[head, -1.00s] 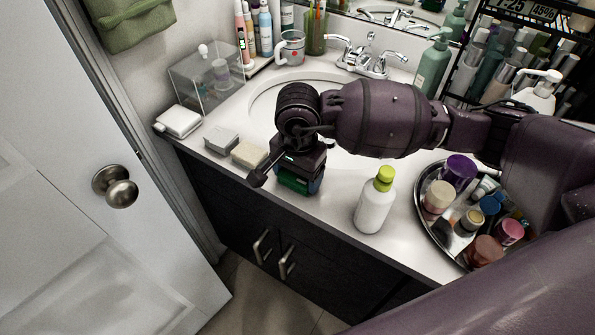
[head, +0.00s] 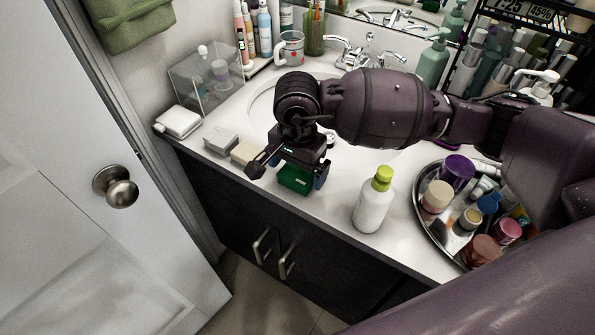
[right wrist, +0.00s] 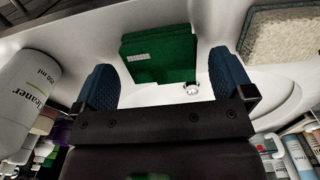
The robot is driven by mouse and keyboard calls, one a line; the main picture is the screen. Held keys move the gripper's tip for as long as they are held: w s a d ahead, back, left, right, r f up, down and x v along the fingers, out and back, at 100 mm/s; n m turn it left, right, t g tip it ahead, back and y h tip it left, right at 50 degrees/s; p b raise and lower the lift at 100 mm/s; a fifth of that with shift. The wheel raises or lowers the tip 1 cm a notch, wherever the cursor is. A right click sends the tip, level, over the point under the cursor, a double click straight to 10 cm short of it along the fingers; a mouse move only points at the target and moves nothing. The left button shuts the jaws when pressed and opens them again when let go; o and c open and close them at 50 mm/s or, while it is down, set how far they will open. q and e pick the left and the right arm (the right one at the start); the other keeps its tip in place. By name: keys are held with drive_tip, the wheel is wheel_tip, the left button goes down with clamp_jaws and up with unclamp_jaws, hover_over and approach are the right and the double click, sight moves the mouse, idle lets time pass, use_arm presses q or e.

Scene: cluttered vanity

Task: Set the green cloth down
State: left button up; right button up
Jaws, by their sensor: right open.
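The green cloth (head: 296,179) is a folded dark green block on the white counter near its front edge, just below my right gripper (head: 298,172). In the right wrist view the cloth (right wrist: 160,55) lies flat beyond the two blue fingertips, with a small pale label on it. My right gripper (right wrist: 162,85) is open, with one finger on each side and a gap between the fingers and the cloth. My left gripper is not in view.
A white bottle with a lime cap (head: 373,200) stands close on the right, beside a round tray (head: 428,217) of jars. A beige block (head: 243,152) and a grey box (head: 220,139) lie to the left. The sink is behind my arm.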

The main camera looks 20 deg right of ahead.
sight(297, 173)
wheel_tip(297, 173, up, 10)
drive_tip(key=shift+p, duration=0.4)
idle(0.3)
